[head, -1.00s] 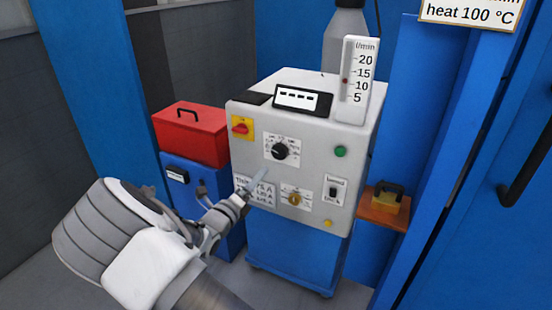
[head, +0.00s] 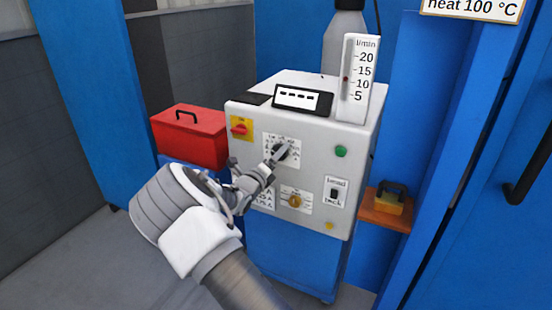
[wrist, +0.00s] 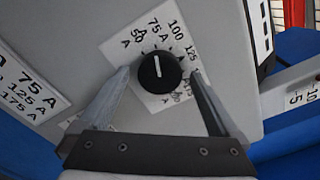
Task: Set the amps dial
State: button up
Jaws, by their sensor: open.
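The amps dial is a round black knob with a white pointer line, on a white scale plate. In the wrist view the dial (wrist: 160,72) sits between the two fingers of my gripper (wrist: 160,74). Its line points up the picture, roughly toward the 75 A mark; 50 A, 75 A, 100 and 125 are readable, and lower marks are partly hidden. The fingers are open, one on each side, with gaps to the knob. In the head view my gripper (head: 281,154) reaches the dial plate (head: 296,140) and covers much of the knob.
The grey cabinet (head: 315,165) also carries a red switch (head: 240,129), a green button (head: 341,151), a yellow knob (head: 294,201), a rocker switch (head: 334,194) and a flow gauge (head: 357,75). A label listing amps (wrist: 30,92) is beside the dial. A red toolbox (head: 188,138) stands left.

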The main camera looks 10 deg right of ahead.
jog(key=c, duration=1.4)
jog(key=shift+o, duration=0.2)
jog(key=shift+m, duration=0.3)
jog(key=shift+a+f+m+b, duration=0.1)
jog(key=shift+m+b, duration=2.5)
jog(key=shift+m, duration=3.9)
